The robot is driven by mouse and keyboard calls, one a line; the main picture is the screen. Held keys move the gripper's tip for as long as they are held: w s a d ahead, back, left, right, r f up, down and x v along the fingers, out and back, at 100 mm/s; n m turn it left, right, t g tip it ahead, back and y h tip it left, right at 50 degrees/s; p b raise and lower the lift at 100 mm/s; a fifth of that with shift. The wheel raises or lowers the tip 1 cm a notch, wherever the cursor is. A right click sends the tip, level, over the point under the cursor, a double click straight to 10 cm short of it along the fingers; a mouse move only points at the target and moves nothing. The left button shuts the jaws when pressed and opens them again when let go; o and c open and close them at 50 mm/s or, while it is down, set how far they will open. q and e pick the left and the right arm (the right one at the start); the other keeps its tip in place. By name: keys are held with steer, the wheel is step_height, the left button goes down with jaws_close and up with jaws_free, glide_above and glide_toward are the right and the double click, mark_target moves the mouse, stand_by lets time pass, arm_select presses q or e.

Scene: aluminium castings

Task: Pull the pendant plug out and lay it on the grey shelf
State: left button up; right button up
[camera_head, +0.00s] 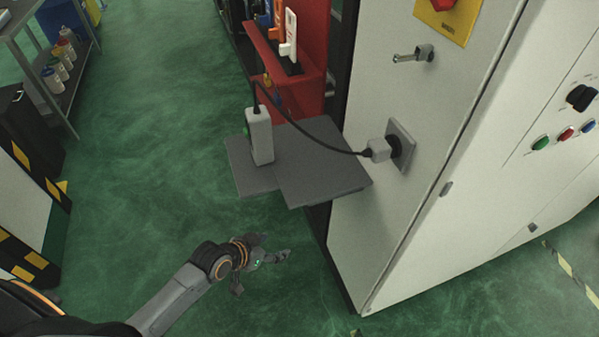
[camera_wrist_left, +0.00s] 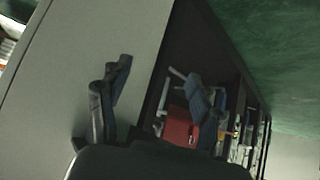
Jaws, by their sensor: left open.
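The pendant plug (camera_head: 379,150) is a pale grey block seated in the wall socket (camera_head: 402,143) on the cabinet side. A black cable (camera_head: 318,138) runs from it to the upright pale pendant (camera_head: 260,137). The grey shelf (camera_head: 322,184) sticks out from the cabinet below and left of the plug, and the pendant stands on its left part. My left gripper (camera_head: 267,262) is open and empty, below the shelf over the green floor, well away from the plug. Its fingers (camera_wrist_left: 155,90) show in the left wrist view, with nothing between them. My right gripper is not in view.
The pale cabinet (camera_head: 375,225) carries a key switch (camera_head: 413,54) above the socket. A red holder (camera_head: 290,65) with tools stands behind the shelf. A bottle rack (camera_head: 58,75) is at far left. The right part of the shelf is bare.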

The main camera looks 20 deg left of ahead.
arm_select(q)
steer(key=d+r+m+h+b, duration=0.15)
steer(key=d+r, duration=0.25)
steer(key=r, duration=0.5)
steer(key=m+t+h, duration=0.2)
steer(key=m+h, duration=0.3)
steer(key=h, duration=0.4)
glide_toward(371, 147)
steer(key=shift+y, duration=0.25)
steer(key=p+x, duration=0.1)
steer(key=x, duration=0.2)
steer(key=p+x, duration=0.2)
steer(key=x, duration=0.1)
steer(key=p+x, duration=0.1)
steer(key=x, duration=0.2)
steer(key=shift+d+r+p, duration=0.25)
steer(key=shift+r+p, duration=0.05)
steer(key=shift+p, duration=0.05)
steer(key=shift+w+d+f, duration=0.15)
steer(key=shift+w+d, duration=0.2)
steer(key=shift+d, duration=0.1)
jaws_close()
